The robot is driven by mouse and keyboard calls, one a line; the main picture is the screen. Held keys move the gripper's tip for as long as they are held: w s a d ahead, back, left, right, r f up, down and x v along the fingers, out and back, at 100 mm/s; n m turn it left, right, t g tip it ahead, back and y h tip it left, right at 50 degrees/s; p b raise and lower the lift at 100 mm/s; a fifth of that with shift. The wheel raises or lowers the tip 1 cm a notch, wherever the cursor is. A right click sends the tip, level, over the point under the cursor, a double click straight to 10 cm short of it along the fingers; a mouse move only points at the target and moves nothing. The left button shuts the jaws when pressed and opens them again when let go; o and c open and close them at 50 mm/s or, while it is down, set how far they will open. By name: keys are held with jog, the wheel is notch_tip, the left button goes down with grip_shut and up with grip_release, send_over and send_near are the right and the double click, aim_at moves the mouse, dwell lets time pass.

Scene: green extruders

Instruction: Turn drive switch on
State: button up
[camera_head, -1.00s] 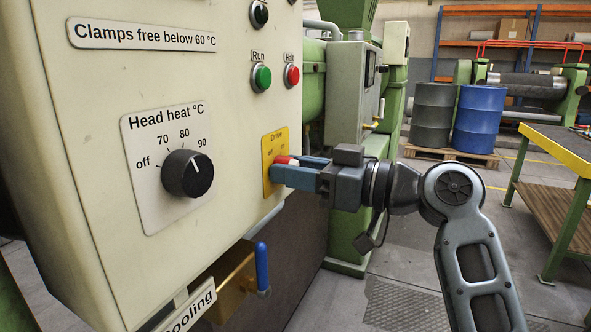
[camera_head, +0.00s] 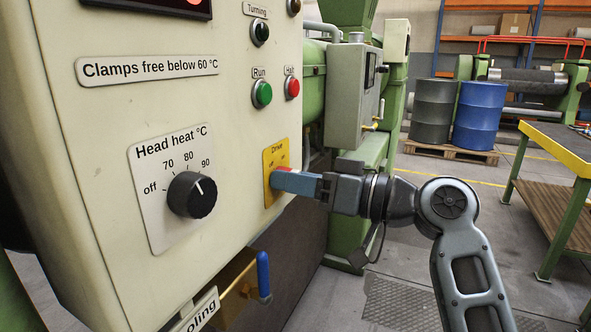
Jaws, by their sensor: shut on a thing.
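The yellow Drive plate (camera_head: 281,149) is on the lower right of the cream control panel. It has "off" on its left and a second, small label on its right. My gripper (camera_head: 279,178) reaches in from the right with its blue fingers against the plate. It is shut on the drive switch (camera_head: 283,169), of which only a little red shows above the fingers. The fingers hide the rest, so I cannot tell which way the switch points.
The head heat knob (camera_head: 192,194) is left of the plate. The green Run button (camera_head: 262,94) and red Halt button (camera_head: 292,87) are above. A blue-handled valve (camera_head: 263,275) is below.

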jog(key=m+p, duration=0.1)
jog(key=m, duration=0.1)
jog(key=m+p, duration=0.4)
jog(key=shift+r, duration=0.25)
jog(key=shift+f+m+p, duration=0.15)
jog(key=shift+m+p, duration=1.55)
jog(key=shift+m, duration=0.3)
jog(key=shift+f, duration=0.1)
jog(key=o, duration=1)
jog(key=shift+o, duration=0.2)
jog(key=shift+d, duration=0.1)
jog(key=b+v, duration=0.1)
jog(key=v, duration=0.6)
jog(key=shift+s+d, duration=0.15)
jog(key=shift+d, duration=0.15)
